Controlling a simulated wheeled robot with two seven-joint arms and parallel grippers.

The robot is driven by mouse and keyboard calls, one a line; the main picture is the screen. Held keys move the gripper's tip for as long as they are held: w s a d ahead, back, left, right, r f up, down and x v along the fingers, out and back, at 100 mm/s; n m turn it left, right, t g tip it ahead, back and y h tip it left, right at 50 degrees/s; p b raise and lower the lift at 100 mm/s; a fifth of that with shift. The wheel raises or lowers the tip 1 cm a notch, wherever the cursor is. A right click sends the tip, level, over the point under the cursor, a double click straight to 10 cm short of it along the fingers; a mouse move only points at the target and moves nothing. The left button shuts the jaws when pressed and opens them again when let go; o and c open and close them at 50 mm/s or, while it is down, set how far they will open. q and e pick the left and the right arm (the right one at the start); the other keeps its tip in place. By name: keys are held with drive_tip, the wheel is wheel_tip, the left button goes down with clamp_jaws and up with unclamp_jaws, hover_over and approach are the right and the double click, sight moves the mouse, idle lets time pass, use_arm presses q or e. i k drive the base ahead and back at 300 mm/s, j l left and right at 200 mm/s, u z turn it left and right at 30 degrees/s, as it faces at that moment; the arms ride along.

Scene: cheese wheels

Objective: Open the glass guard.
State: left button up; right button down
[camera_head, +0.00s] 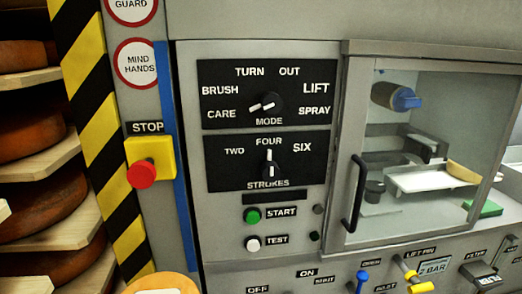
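The glass guard (440,110) is a framed clear pane at the right of the machine front. It looks shut, with its frame flush in the housing. Its black upright bar handle (355,194) is on the left side of the frame. Through the glass I see a blue-ended cylinder (398,97), a white tray (430,178), a yellowish piece (463,171) and a green block (484,210). Neither of my grippers shows in this view.
Left of the guard is a panel with a mode knob (268,103), a strokes knob (269,168), a green start button (252,216) and a white test button (252,243). A red stop button (141,174) sits further left. Cheese shelves (40,160) line the left edge. Valves (415,280) line the bottom.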

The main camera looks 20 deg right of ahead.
sight(359, 70)
drive_tip(key=z, duration=1.85)
